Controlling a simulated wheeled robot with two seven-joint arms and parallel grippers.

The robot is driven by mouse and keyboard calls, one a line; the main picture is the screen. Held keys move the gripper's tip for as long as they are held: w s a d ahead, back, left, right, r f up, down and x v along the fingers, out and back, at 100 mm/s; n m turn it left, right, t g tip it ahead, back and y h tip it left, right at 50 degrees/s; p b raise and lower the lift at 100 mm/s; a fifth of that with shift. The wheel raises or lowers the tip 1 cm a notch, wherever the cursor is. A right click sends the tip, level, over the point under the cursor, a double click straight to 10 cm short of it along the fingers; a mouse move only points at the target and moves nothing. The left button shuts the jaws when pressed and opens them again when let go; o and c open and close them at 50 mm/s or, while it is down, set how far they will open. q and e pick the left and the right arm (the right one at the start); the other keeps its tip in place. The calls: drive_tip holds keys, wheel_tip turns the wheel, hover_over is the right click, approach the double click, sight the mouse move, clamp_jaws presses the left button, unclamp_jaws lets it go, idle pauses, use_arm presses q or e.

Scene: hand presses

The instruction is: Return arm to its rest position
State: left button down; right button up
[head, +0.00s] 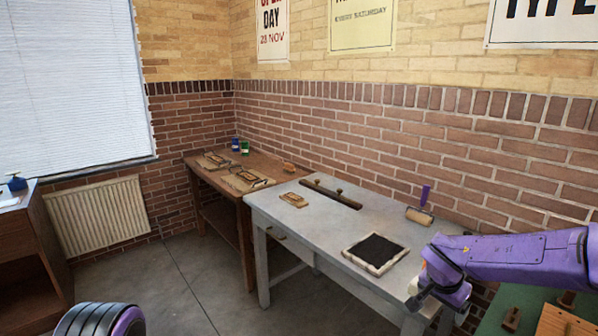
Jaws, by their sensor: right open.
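My right arm is purple and reaches in from the right edge, over the right end of the grey table (286,214). Its gripper (418,298) is at the front right of that table, pointing down and to the left. The gripper is open and I see nothing held in it. Its fingers are small and dark, and part of them is hidden by the wrist. My left gripper is not in view. A dark ribbed part of mine with a purple rim shows at the bottom left.
On the grey table are a black inked slab (376,251), a roller with a purple handle (420,209) and a wooden bar (330,194). A brown table (222,184) stands behind. A green board (500,312) lies at the bottom right. The floor is clear at centre left.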

drive_tip(key=s+f+m+t+h+b, duration=0.1)
drive_tip(key=s+f+t+h, duration=0.1)
drive_tip(key=s+f, duration=0.55)
drive_tip(key=s+f+m+t+h, duration=0.15)
drive_tip(key=s+f, duration=0.25)
drive_tip(key=f, duration=0.6)
drive_tip(key=s+a+f+n+g+y, duration=0.1)
drive_tip(key=s+f+n, duration=0.1)
drive_tip(key=s+f, duration=0.2)
drive_tip(key=s+a+f+n+g+y+b, duration=0.1)
drive_tip(key=s+f, duration=0.3)
drive_tip(key=s, duration=0.7)
drive_tip(key=s+f+n+g+y, duration=0.1)
drive_tip(key=s+f+n, duration=0.2)
drive_tip(key=s, duration=0.5)
drive_tip(key=shift+a+f+b, duration=0.35)
drive_tip(key=shift+a+f, duration=0.05)
drive_tip(key=shift+f, duration=0.35)
drive_tip(key=shift+y, duration=0.25)
